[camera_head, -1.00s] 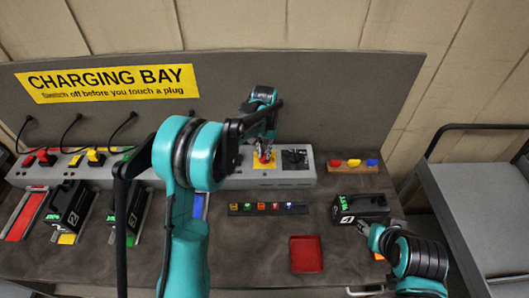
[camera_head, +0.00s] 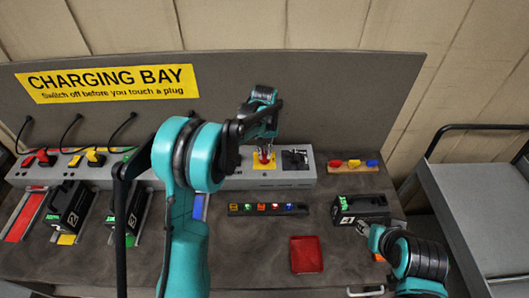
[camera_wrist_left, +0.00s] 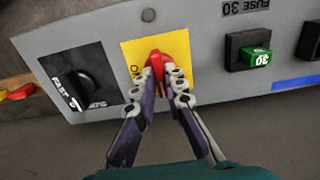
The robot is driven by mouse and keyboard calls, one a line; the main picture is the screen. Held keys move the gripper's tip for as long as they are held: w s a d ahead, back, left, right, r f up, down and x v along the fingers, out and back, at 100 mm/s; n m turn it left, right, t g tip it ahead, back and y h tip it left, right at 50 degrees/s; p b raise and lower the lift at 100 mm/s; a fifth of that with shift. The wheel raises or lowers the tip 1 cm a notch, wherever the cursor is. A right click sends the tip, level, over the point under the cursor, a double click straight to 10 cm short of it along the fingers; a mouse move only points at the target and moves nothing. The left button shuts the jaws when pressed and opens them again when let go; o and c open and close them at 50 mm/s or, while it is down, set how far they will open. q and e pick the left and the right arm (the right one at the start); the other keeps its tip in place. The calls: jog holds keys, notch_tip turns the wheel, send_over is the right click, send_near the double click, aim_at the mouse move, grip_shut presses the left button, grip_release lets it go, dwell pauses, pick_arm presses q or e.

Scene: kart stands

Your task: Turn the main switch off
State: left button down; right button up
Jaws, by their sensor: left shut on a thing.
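The main switch is a red knob (camera_wrist_left: 155,61) on a yellow plate (camera_wrist_left: 178,46) marked ON at its left side in the left wrist view. In the head view the yellow plate (camera_head: 257,166) sits on the grey panel below the back board. My left gripper (camera_head: 265,146) reaches down to it from above. In the left wrist view its fingers (camera_wrist_left: 157,84) are shut on the red knob, one on each side. They hide part of the knob. My right gripper (camera_head: 364,229) is beside the black battery (camera_head: 358,207) at the right; its jaws are too small to read.
A black rotary selector (camera_wrist_left: 85,89) is beside the yellow plate, with a green fuse (camera_wrist_left: 256,57) on the other side. A red tray (camera_head: 306,254) lies on the bench. Several fuses stand in a dark rack (camera_head: 240,210). A grey cart (camera_head: 470,215) stands at the right.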

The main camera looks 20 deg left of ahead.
aim_at(264, 154)
pick_arm(q)
jog(key=c, duration=1.6)
grip_release()
jog(key=shift+r, duration=0.1)
notch_tip(264, 154, up, 12)
jog(key=shift+f, duration=0.1)
